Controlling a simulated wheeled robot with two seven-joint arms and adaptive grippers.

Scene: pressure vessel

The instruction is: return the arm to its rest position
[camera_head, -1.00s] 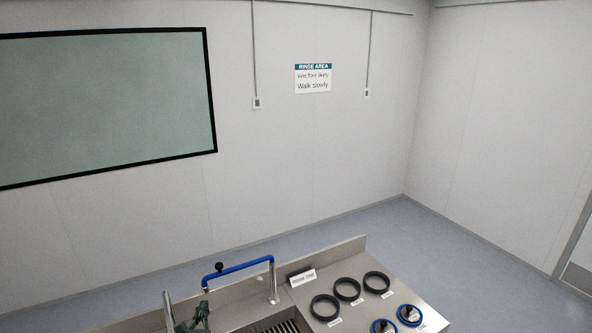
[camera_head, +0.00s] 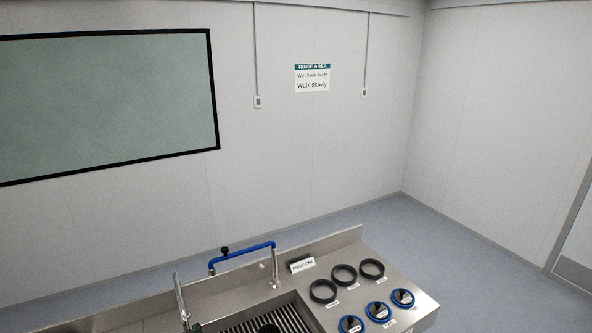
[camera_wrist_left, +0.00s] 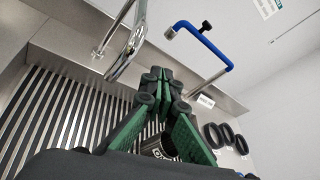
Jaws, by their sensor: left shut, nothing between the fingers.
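My left gripper (camera_wrist_left: 160,82) is in the left wrist view, its green-padded fingers shut with nothing between them. It is over the slatted sink grate (camera_wrist_left: 45,105), pointing toward the chrome tap (camera_wrist_left: 130,50) and the blue pipe (camera_wrist_left: 205,38). A dark round thing with white lettering (camera_wrist_left: 152,146) is partly hidden behind the fingers. My right gripper is in neither view.
The steel counter (camera_head: 420,305) holds several black rings (camera_head: 344,274) and several blue-rimmed dark knobs (camera_head: 378,311). A small white sign (camera_head: 302,265) stands behind them. The blue pipe (camera_head: 243,254) rises at the counter's back edge. The space above the counter is clear.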

